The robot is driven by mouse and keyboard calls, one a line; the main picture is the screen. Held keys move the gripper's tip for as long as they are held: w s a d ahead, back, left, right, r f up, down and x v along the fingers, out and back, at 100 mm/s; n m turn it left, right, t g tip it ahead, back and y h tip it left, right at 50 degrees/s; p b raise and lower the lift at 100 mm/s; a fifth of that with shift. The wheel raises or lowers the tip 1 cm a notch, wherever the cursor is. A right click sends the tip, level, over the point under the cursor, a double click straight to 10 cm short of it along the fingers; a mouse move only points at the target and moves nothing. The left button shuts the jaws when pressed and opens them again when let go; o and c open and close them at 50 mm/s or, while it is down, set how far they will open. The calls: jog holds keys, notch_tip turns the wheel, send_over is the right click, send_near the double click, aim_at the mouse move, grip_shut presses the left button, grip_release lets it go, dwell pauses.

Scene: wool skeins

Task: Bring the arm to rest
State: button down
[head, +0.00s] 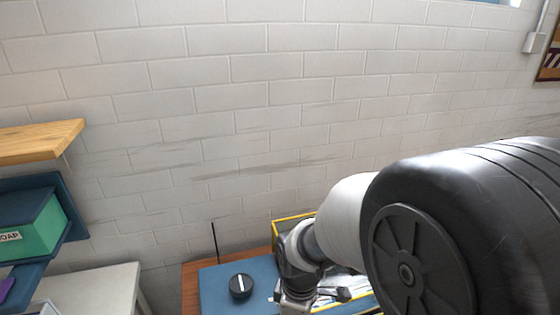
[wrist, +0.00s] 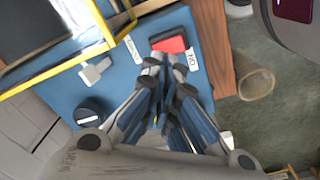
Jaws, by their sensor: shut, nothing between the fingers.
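My gripper (wrist: 168,76) is shut and empty in the wrist view. Its fingers point over the blue mat (wrist: 200,25) on the wooden table. A red block (wrist: 172,44) and a white tag (wrist: 192,61) with dark lettering lie just beyond the fingertips. I cannot tell whether the fingers touch anything. In the head view my arm reaches in from the right, and the wrist end is low over the table near a yellow-edged frame (head: 292,217). The fingertips cannot be made out there.
A black round object (head: 241,287) with a white stripe sits on the mat, left of my wrist. A pale tag (wrist: 95,71) lies near the yellow frame. A brown cylinder (wrist: 257,84) stands on the floor. A wooden shelf (head: 35,143) and green box (head: 40,228) are at left.

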jog(key=s+d+r+m+t, duration=0.2)
jog(key=s+d+r+m, duration=0.3)
jog(key=s+r+m, duration=0.1)
jog(key=s+d+r+m+t, duration=0.2)
jog(key=s+d+r+m, duration=0.3)
jog(key=r, duration=0.6)
jog(key=s+m+b, duration=0.1)
jog(key=s+m, duration=0.1)
jog(key=m, duration=0.1)
jog(key=shift+s, duration=0.2)
jog(key=shift+d, duration=0.1)
